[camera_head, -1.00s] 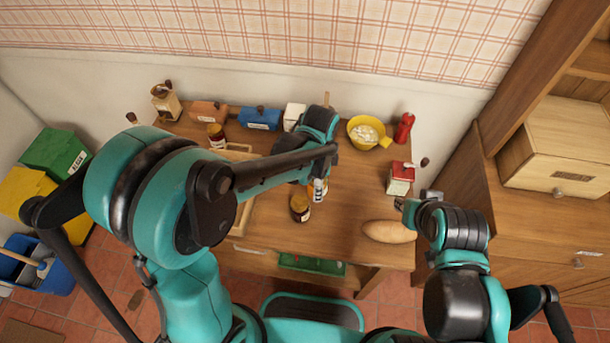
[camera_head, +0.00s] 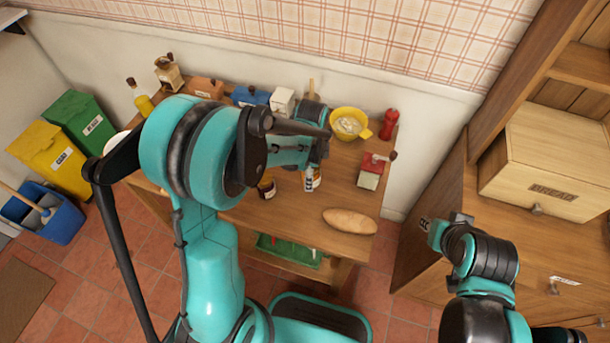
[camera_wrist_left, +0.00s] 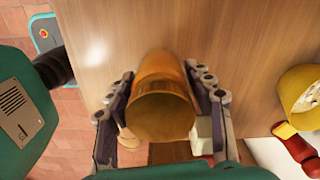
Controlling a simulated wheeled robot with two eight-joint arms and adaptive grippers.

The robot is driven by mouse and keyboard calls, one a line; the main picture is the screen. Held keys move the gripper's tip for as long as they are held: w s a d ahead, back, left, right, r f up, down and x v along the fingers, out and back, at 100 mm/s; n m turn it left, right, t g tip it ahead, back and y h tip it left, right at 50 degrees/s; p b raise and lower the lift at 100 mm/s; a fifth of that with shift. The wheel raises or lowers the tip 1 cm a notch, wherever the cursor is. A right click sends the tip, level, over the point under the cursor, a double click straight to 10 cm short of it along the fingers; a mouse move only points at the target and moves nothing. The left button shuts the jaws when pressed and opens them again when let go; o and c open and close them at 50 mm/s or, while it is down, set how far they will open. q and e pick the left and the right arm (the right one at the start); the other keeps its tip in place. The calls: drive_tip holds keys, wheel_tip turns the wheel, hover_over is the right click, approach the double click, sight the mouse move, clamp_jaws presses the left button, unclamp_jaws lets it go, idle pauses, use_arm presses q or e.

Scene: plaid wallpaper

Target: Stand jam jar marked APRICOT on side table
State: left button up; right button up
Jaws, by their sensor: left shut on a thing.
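My left gripper (camera_head: 310,182) is shut on an amber jar (camera_head: 314,178) with a pale label. In the left wrist view the jar (camera_wrist_left: 162,100) sits between both fingers, its golden round end facing the camera. Its label cannot be read, and I cannot tell whether it touches the wood below. A second dark amber jar (camera_head: 266,187) stands on the wooden table (camera_head: 290,218) to the left of my gripper, partly hidden by my arm. My right gripper (camera_head: 440,228) is empty, off the table's right side; its fingers are too small to judge.
A bread loaf (camera_head: 350,221), red-white box (camera_head: 371,171), yellow bowl (camera_head: 349,124) and red mill (camera_head: 389,124) are on the table. A wooden cabinet bears a bread box (camera_head: 550,160) at right. Yellow (camera_head: 50,160) and green (camera_head: 82,122) bins stand left.

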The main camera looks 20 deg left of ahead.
use_arm(q)
drive_tip(key=w+f, duration=0.1)
drive_tip(key=w+a+f, duration=0.1)
drive_tip(key=w, duration=0.1)
drive_tip(key=shift+w+b, duration=0.1)
drive_tip(key=shift+b, duration=0.3)
wheel_tip(320, 180, down, 4)
drive_tip(key=shift+f+b, duration=0.15)
drive_tip(key=shift+b, duration=0.75)
drive_tip(key=o, duration=1)
drive_tip(key=shift+f, duration=0.1)
drive_tip(key=shift+c, duration=0.2)
drive_tip(key=o, duration=0.4)
